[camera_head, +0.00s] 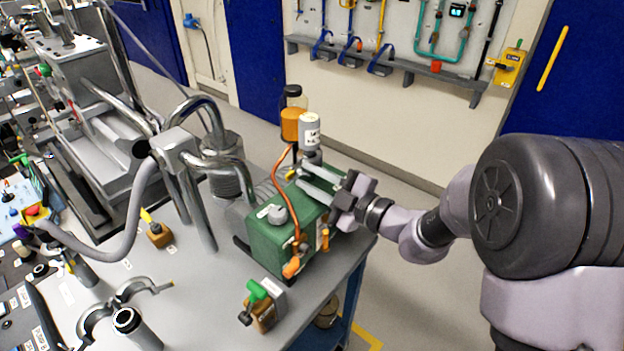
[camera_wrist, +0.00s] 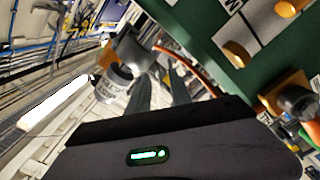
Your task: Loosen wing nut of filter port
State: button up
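A green pump box (camera_head: 270,243) stands on the grey table. A white labelled canister (camera_head: 309,128), likely the filter, stands on a grey metal port (camera_head: 312,156) on top of the pump. In the wrist view the canister (camera_wrist: 112,84) and the grey port (camera_wrist: 130,48) lie left of and beyond the fingers. I cannot make out the wing nut clearly. My gripper (camera_head: 302,176) reaches in from the right above the pump, its fingertips close to the port. In the wrist view my gripper (camera_wrist: 160,80) shows two separate fingers with nothing seen between them. Contact cannot be told.
An amber bottle (camera_head: 293,120) stands behind the canister, and an orange hose (camera_head: 282,163) runs down the pump's front. Bent metal pipes (camera_head: 203,160) stand to the left. A small green-handled valve (camera_head: 260,305) sits at the table's front. The floor to the right is clear.

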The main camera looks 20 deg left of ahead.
grip_shut()
dwell(1.3)
